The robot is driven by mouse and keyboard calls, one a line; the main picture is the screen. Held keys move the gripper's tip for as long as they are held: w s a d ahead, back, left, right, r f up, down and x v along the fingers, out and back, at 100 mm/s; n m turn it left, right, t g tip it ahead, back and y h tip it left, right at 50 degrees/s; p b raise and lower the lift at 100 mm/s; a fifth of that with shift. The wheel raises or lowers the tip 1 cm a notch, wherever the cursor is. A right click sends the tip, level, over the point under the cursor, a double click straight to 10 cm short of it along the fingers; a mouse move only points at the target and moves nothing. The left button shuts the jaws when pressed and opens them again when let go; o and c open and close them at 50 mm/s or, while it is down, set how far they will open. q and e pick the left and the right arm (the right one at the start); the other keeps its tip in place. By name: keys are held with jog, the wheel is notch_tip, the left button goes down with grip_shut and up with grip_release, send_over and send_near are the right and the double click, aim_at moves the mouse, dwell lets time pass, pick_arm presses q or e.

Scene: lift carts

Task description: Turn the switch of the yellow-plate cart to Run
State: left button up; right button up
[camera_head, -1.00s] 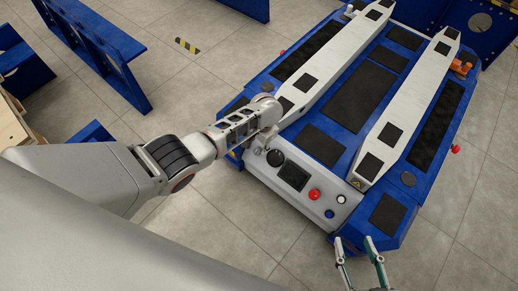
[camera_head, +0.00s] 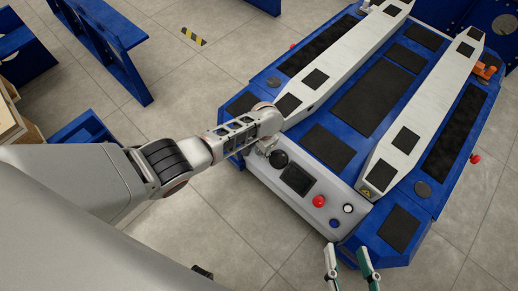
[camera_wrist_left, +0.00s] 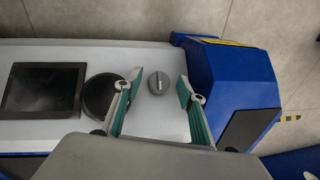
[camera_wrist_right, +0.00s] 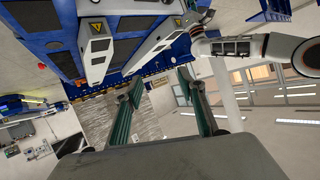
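The blue cart (camera_head: 324,147) has a light grey control panel (camera_head: 270,180) on its near end. In the left wrist view, a small dark grey rotary switch (camera_wrist_left: 158,82) with a light pointer mark sits on the panel; its lettering cannot be read. My left gripper (camera_wrist_left: 157,90) is open, with its fingers on either side of the switch; contact cannot be told. In the head view, my left gripper (camera_head: 266,146) is at the panel's left end and mostly hidden by its wrist. My right gripper (camera_head: 348,262) is open and empty in front of the cart's near right corner.
A yellow-black strip (camera_wrist_left: 228,42) shows beside the panel. Blue racks (camera_head: 100,50) stand at the left; tiled floor (camera_head: 215,75) lies open between.

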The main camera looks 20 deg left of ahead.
pick_arm(q)
jog(key=c, duration=1.1)
